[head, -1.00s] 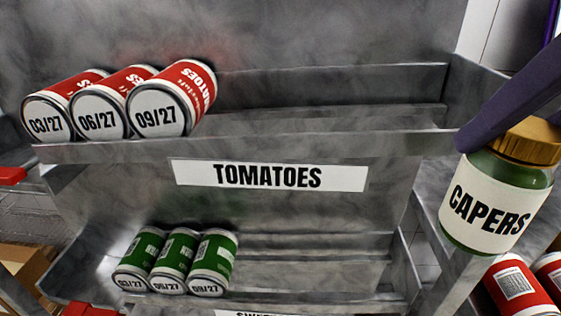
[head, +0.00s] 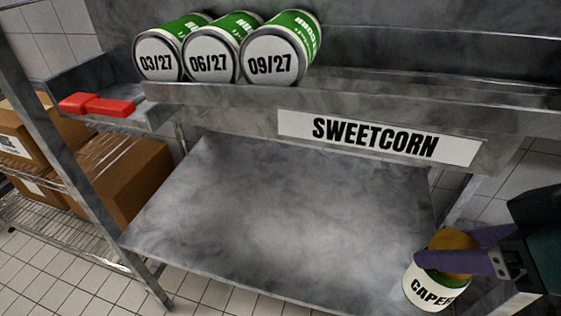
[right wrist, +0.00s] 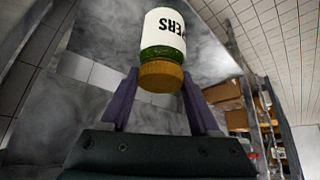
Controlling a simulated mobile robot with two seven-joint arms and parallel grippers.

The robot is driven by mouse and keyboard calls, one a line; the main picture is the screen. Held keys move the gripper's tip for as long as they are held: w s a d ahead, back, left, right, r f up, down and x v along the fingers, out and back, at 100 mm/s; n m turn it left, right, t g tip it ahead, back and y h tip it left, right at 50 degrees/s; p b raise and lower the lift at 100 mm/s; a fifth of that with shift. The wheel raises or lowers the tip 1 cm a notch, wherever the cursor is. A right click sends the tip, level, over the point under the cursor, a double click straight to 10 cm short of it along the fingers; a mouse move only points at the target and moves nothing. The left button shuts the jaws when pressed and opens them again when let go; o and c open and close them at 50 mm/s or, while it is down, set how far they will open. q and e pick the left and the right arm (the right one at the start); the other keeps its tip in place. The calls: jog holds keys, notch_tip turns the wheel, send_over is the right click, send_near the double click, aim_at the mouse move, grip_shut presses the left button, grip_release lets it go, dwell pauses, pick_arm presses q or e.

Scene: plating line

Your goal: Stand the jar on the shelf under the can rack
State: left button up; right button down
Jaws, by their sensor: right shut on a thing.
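The jar (head: 428,287) has a white CAPERS label, green glass and a gold lid. My right gripper (head: 440,250) is shut on the jar at its lid, with a purple finger on each side. The jar hangs upright at the front right corner of the shelf (head: 270,220); whether it is over the shelf or just outside its edge I cannot tell. In the right wrist view the jar (right wrist: 163,35) shows lid toward my gripper (right wrist: 160,78). The can rack (head: 220,108) is above the shelf, with a SWEETCORN label. My left gripper is not in view.
The steel shelf is bare, with wide free room. Green cans (head: 215,55) lie at the left of the rack tier. Red pieces (head: 97,104) sit at the rack's left end. A steel post (head: 75,150) stands at left, with cardboard boxes (head: 125,180) behind it.

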jog(key=s+d+f+n+b, duration=0.1)
jog(key=s+f+b, duration=0.1)
jog(key=f+b, duration=0.35)
jog(key=s+d+f+b, duration=0.1)
jog(key=d+f+b, duration=0.1)
jog(key=f, duration=0.7)
jog(key=w+a+f+b, duration=0.2)
jog(key=w+a+b, duration=0.2)
jog(key=w, duration=0.3)
jog(key=w+a+f+b, duration=0.2)
jog(key=w+a+b, duration=0.2)
jog(key=w+b, duration=0.2)
jog(key=shift+w+a+y, duration=0.4)
jog(key=shift+w, duration=0.75)
jog(key=shift+c, duration=0.6)
grip_release()
jog(key=shift+f, duration=0.2)
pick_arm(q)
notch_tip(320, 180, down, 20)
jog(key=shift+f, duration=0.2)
